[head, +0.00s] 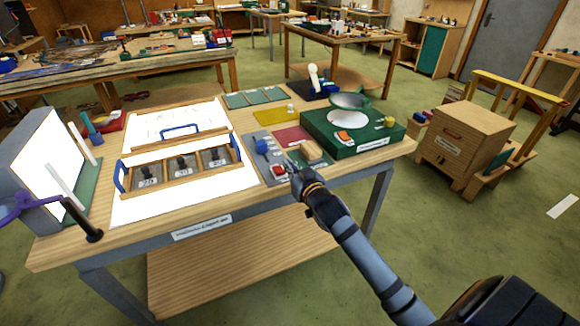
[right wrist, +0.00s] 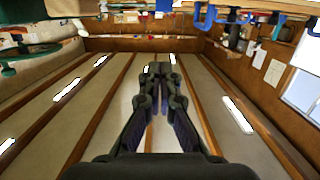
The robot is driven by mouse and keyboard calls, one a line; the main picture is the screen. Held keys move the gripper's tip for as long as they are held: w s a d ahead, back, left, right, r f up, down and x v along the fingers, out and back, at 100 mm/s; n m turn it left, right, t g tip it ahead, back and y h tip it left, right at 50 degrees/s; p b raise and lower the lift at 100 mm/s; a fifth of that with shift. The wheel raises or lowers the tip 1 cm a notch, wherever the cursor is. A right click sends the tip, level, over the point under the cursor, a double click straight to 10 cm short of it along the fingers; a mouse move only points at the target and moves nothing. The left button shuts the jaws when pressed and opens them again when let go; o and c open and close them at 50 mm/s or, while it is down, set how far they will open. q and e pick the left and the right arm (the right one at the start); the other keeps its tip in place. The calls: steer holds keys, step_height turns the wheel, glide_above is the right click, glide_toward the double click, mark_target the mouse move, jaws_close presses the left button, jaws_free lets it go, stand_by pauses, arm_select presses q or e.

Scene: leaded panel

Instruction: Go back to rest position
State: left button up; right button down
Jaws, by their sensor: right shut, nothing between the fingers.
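My right gripper (head: 294,166) is over the front edge of the workbench (head: 250,203), close to the small tools on the grey mat. Its fingers also show in the right wrist view (right wrist: 160,68), closed together with nothing between them. That view looks up at the ceiling. My left gripper is not in view.
A wooden tray with dark panes (head: 180,165) lies on a white light board. A green grinder base (head: 376,140) stands at the bench's right end. A grey mat (head: 264,172) holds small items near my right gripper. Open floor (head: 480,235) lies to the right.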

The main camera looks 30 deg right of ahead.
steer(key=s+a+f+n+g, duration=0.1)
steer(key=s+a+f+g, duration=0.1)
steer(key=s+f+g, duration=0.5)
steer(key=s+a+f+g, duration=0.15)
steer(key=s+f, duration=0.45)
steer(key=s, duration=0.6)
steer(key=s+a+f+n+g, duration=0.1)
steer(key=s+f+g, duration=0.45)
steer(key=s, duration=0.35)
step_height(320, 180, down, 27)
steer(key=s+d, duration=0.3)
steer(key=s+f+m+g, duration=0.1)
steer(key=s+f, duration=1.4)
steer(key=s, duration=0.2)
steer(key=shift+s+d+f, duration=0.2)
steer(key=shift+s+d, duration=0.1)
steer(key=shift+d, duration=0.05)
